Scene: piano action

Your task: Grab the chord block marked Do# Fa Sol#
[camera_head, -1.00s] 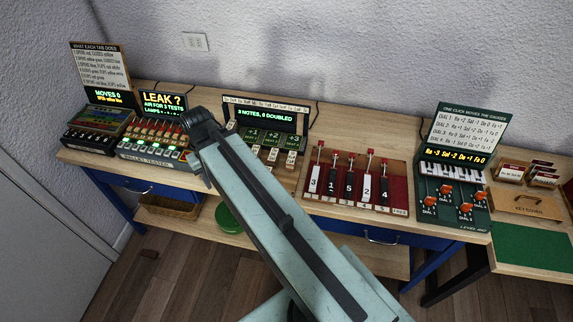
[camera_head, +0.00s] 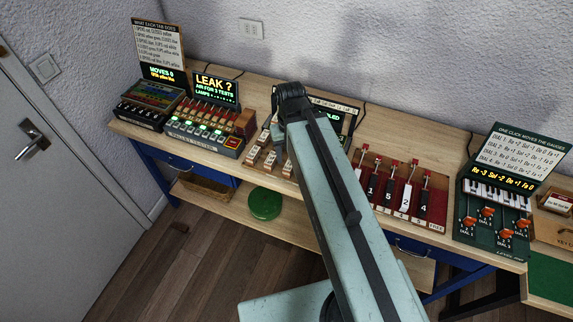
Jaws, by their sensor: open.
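Several small wooden blocks with pale labels (camera_head: 270,158) sit in front of a dark panel (camera_head: 333,119) at the middle of the workbench. Their labels are too small to read, so I cannot tell which one, if any, is marked Do# Fa Sol#. My arm crosses in front of this panel and hides most of it and perhaps more blocks. My gripper does not show; only my arm links and a dark joint are visible.
Left on the bench (camera_head: 450,142) stand a lit "LEAK ?" device (camera_head: 216,88) and a "MOVES 0" device (camera_head: 158,72). Right are a red lever board (camera_head: 434,222) and a green dial device (camera_head: 485,228). A green round object (camera_head: 265,203) lies on the lower shelf.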

